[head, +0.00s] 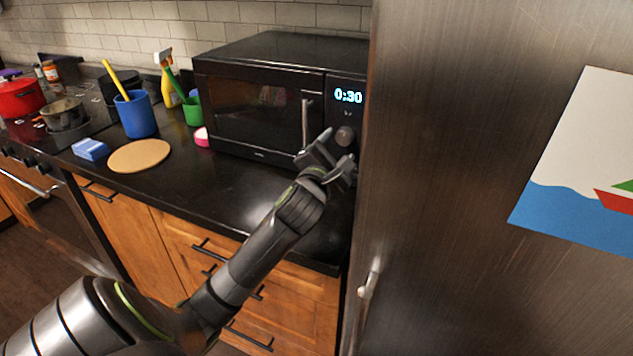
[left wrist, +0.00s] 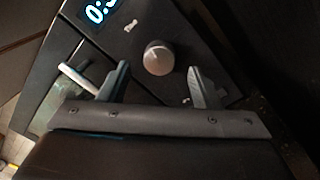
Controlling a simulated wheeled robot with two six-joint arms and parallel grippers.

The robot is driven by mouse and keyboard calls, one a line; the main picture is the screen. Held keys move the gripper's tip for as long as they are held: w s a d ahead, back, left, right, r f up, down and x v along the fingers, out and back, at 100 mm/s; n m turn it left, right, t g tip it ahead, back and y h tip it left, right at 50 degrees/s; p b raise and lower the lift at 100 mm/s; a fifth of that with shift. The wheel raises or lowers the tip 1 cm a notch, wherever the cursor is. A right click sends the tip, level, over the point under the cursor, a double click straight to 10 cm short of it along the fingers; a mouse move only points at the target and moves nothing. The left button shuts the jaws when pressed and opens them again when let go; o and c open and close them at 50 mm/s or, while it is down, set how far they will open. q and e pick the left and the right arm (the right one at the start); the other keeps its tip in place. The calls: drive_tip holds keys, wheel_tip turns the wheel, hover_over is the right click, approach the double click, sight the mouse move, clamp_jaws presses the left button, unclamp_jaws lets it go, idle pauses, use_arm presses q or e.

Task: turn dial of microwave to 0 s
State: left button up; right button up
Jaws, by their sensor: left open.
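The black microwave (head: 255,95) stands on the dark counter, its display (head: 348,96) reading 0:30. Its round grey dial (head: 345,136) is below the display. In the left wrist view the dial (left wrist: 158,57) lies ahead of the fingers, near the middle of the gap. My left gripper (head: 336,152) is open and empty, in front of the microwave's lower right; in the left wrist view both its fingers (left wrist: 157,85) are apart, and neither appears to touch the dial. The microwave door handle (head: 306,122) is left of the dial. My right gripper is not in view.
A steel fridge (head: 450,180) stands close on the right, with a picture on it. A blue cup (head: 135,114), a green cup (head: 192,110), a round board (head: 139,156) and blue sponges (head: 90,149) are on the counter at left.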

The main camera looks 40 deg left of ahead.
use_arm(q)
drive_tip(key=p+v, duration=0.2)
drive_tip(key=v, duration=1.3)
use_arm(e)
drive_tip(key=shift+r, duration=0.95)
use_arm(q)
drive_tip(key=shift+w, duration=0.15)
